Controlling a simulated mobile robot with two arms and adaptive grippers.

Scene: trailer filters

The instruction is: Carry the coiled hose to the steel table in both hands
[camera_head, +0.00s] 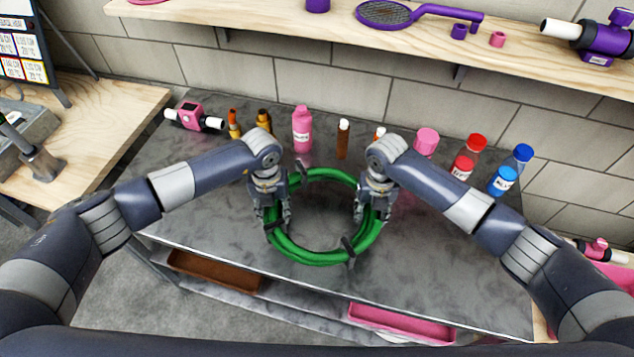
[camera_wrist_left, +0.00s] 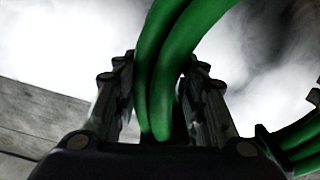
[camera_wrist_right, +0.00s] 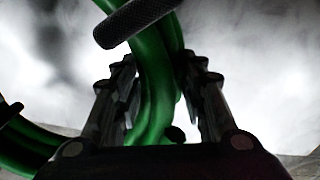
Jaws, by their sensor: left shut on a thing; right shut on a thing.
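The coiled green hose (camera_head: 310,256) is a ring with dark ties around it, over the steel table (camera_head: 200,225) in the head view. My left gripper (camera_head: 274,222) is shut on the ring's left side, and my right gripper (camera_head: 371,220) on its right side. In the left wrist view the green hose (camera_wrist_left: 172,70) runs between the fingers. In the right wrist view the hose (camera_wrist_right: 152,80) also passes between the fingers, with a dark tie (camera_wrist_right: 135,20) just beyond. I cannot tell whether the ring touches the tabletop.
Bottles and jars stand along the table's back, among them a pink bottle (camera_head: 302,130), a brown bottle (camera_head: 343,140) and a blue-capped jar (camera_head: 504,180). A pink device (camera_head: 191,116) lies at back left. Trays sit below. A wooden shelf (camera_head: 300,20) runs above.

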